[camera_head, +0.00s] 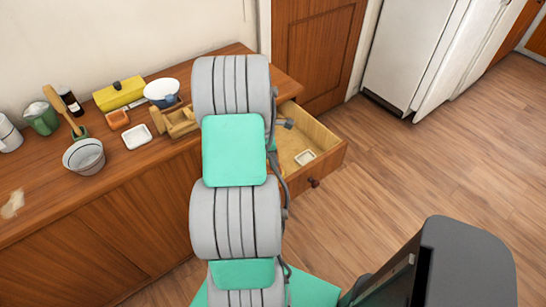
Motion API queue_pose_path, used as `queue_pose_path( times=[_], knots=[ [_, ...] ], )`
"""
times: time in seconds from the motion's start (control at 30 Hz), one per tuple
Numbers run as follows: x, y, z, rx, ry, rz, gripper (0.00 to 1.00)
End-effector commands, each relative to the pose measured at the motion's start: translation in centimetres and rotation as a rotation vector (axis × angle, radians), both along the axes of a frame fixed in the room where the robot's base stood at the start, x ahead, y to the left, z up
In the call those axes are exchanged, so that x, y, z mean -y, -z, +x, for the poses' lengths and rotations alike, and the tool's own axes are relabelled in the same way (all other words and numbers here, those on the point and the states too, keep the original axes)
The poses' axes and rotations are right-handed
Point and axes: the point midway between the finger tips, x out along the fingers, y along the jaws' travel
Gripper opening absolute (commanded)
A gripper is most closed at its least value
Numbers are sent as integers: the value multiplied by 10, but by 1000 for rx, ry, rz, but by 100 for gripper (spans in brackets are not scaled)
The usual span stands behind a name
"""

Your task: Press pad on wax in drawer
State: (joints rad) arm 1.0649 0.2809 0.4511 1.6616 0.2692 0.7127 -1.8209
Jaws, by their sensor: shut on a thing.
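The drawer (333,161) stands open at the right end of the wooden cabinet. A small square white dish (305,157) lies on its floor; it may hold the wax, but it is too small to tell. My arm reaches over the cabinet and covers the left part of the drawer. A small dark grey part of my arm shows over the drawer's back. My gripper's fingers are hidden behind my arm, so whatever they hold does not show. I cannot make out the pad for certain.
The cabinet top (45,190) holds a grey bucket (84,156), a white square dish (137,136), a wooden holder (175,121), a white bowl (162,92), a yellow box (120,94) and a green mug (41,118). The floor (420,170) right of the drawer is clear.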

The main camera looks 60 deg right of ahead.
Motion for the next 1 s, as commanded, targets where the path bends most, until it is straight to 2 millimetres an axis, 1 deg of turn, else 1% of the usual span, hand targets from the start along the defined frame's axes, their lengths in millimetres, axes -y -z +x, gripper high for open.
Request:
queue_pose_path(
  times=[0.17, 0.27, 1.0],
  knots=[
    [-2, 2, -1, -1, 0, 4, 0],
    [-1, -1, -1, -1, 0, 4, 0],
    [0, -89, 0, 0, -1, 0, 0]
  ],
)
